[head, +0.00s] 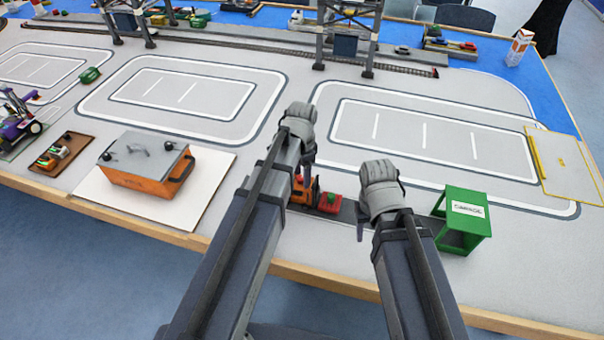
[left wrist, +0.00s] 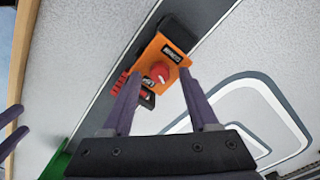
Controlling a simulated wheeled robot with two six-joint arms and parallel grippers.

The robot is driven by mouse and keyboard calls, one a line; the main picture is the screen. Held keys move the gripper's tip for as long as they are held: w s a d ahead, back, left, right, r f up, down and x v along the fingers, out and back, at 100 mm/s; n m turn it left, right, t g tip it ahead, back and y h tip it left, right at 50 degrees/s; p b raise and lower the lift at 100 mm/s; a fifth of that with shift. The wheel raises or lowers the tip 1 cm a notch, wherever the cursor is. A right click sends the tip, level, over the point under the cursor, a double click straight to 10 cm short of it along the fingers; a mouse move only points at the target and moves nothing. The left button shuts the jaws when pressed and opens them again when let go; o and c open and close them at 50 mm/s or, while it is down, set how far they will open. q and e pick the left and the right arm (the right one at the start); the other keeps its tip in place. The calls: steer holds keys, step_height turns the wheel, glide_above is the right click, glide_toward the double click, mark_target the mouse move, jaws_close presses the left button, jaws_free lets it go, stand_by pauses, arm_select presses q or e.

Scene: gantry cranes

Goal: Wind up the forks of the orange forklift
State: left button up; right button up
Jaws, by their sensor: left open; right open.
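The orange forklift (head: 304,190) stands on a dark strip near the table's front edge, partly hidden behind my left arm in the head view. In the left wrist view the forklift (left wrist: 150,65) is seen from above, with a round red knob (left wrist: 160,74) on its orange top and a black end. My left gripper (left wrist: 160,76) is open, its two fingers on either side of the knob in that view; I cannot tell whether they touch it. My right gripper (head: 362,222) hangs empty and open to the right of the forklift, left of the green box.
A red block (head: 329,202) sits beside the forklift. The green labelled box (head: 465,210) stands right of my right arm. An orange case with a grey lid (head: 145,178) is at left on a white sheet. Gantry crane legs (head: 320,45) stand behind; the marked lanes (head: 430,135) are clear.

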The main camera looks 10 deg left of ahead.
mark_target(302, 178)
arm_select(q)
steer(key=shift+r, duration=0.15)
arm_select(e)
steer(key=shift+r, duration=0.15)
arm_select(q)
step_height(302, 178, up, 8)
steer(key=p, duration=0.7)
steer(key=shift+f+p, duration=0.2)
steer(key=shift+p, duration=0.2)
arm_select(e)
step_height(302, 178, up, 8)
steer(key=shift+f, duration=0.25)
arm_select(q)
steer(key=shift+s, duration=0.1)
